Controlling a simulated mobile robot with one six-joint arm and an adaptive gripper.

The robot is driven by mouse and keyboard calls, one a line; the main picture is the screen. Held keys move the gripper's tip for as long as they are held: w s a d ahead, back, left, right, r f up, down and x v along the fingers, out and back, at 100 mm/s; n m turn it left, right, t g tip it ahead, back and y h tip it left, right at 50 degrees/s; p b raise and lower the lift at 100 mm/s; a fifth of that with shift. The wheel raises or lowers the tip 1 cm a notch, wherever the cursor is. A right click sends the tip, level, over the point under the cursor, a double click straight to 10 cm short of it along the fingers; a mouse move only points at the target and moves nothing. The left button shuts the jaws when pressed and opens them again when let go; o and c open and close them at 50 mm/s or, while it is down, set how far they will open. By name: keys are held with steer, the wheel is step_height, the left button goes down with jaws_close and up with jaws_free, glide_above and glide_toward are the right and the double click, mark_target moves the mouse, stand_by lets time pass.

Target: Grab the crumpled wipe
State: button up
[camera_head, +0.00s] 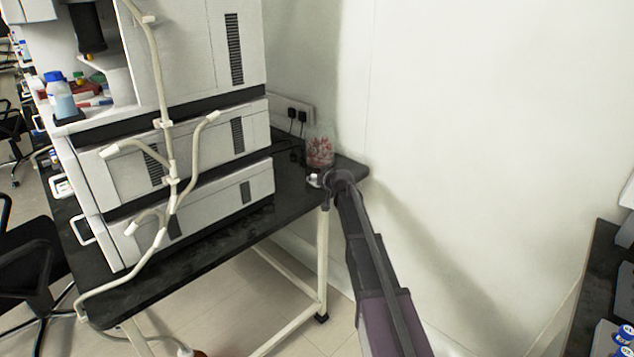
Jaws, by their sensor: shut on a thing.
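A small white crumpled wipe (314,181) shows at the right end of the black bench, just left of my gripper. My gripper (327,181) is at the bench's right edge, seen from behind, and is shut on the wipe. My wrist and arm hide part of the fingers and wipe. I cannot tell whether the wipe still touches the bench.
A clear jar with red and white contents (320,153) stands close behind my gripper. A stack of white instruments (185,150) with pale tubing fills the bench to the left. A wall socket (292,115) with plugs is behind. The wall is on the right.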

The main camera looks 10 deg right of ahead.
steer(key=shift+r, duration=0.2)
step_height(320, 180, up, 4)
steer(key=p, duration=0.4)
steer(key=shift+f, duration=0.2)
steer(key=s+r+p, duration=0.1)
steer(key=s, duration=1.5)
steer(key=shift+d, duration=0.2)
